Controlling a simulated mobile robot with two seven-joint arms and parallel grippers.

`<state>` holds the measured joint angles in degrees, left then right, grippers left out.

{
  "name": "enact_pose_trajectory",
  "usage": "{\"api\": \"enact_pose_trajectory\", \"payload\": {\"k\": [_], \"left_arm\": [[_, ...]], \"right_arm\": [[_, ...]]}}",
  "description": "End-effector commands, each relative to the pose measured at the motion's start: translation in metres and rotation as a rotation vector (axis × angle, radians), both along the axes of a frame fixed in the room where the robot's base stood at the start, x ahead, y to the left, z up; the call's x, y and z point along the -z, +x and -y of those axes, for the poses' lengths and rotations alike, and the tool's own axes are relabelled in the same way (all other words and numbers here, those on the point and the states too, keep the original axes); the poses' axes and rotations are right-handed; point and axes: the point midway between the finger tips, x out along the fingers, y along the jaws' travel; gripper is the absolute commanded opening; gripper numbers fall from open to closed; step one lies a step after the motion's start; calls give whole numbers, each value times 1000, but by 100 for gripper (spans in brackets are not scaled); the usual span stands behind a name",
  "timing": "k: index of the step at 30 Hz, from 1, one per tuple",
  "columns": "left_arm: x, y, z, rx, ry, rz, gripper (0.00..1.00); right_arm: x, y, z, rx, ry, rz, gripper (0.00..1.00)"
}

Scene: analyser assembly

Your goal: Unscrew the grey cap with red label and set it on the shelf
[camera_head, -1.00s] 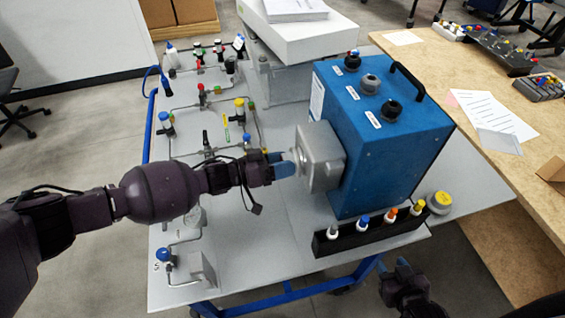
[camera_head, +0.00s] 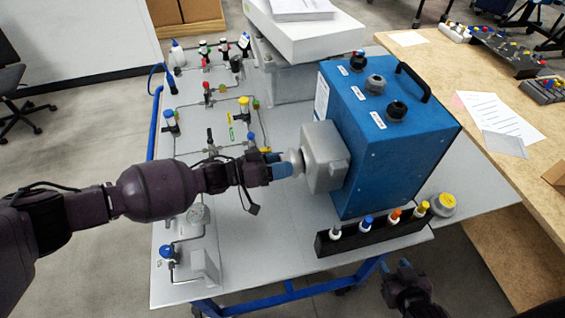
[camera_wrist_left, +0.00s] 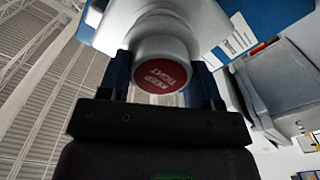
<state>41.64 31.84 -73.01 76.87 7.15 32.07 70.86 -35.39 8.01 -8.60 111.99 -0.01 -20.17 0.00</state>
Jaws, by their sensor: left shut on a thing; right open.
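The grey cap with a round red label (camera_wrist_left: 161,76) sits between my left gripper's fingers in the left wrist view. In the head view the cap (camera_head: 295,160) is at the front of a grey block (camera_head: 324,158) on the blue analyser box (camera_head: 390,155). My left gripper (camera_head: 284,168) is shut on the cap; it also shows in the left wrist view (camera_wrist_left: 162,85). A small gap or neck seems to show between cap and block, but I cannot tell if they are apart. My right gripper (camera_head: 400,280) is open and empty below the table's front right edge.
A black rack (camera_head: 372,237) with several coloured-cap vials stands before the box. A yellow-topped round container (camera_head: 443,204) is right of it. Pipes and valves (camera_head: 210,110) fill the table's left side. A wooden bench (camera_head: 480,90) stands at the right.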

Motion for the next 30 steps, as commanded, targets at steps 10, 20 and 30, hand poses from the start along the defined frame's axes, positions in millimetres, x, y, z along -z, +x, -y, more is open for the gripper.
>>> {"api": "enact_pose_trajectory", "payload": {"k": [10, 20, 30], "left_arm": [[-1, -1, -5, 0, -1, 0, 28], [-1, -4, -20, 0, -1, 0, 28], [-1, -8, -41, 0, -1, 1, 28]], "right_arm": [[0, 0, 0, 0, 0, 0, 43], [0, 0, 0, 0, 0, -1, 43], [0, 0, 0, 0, 0, -1, 43]]}}
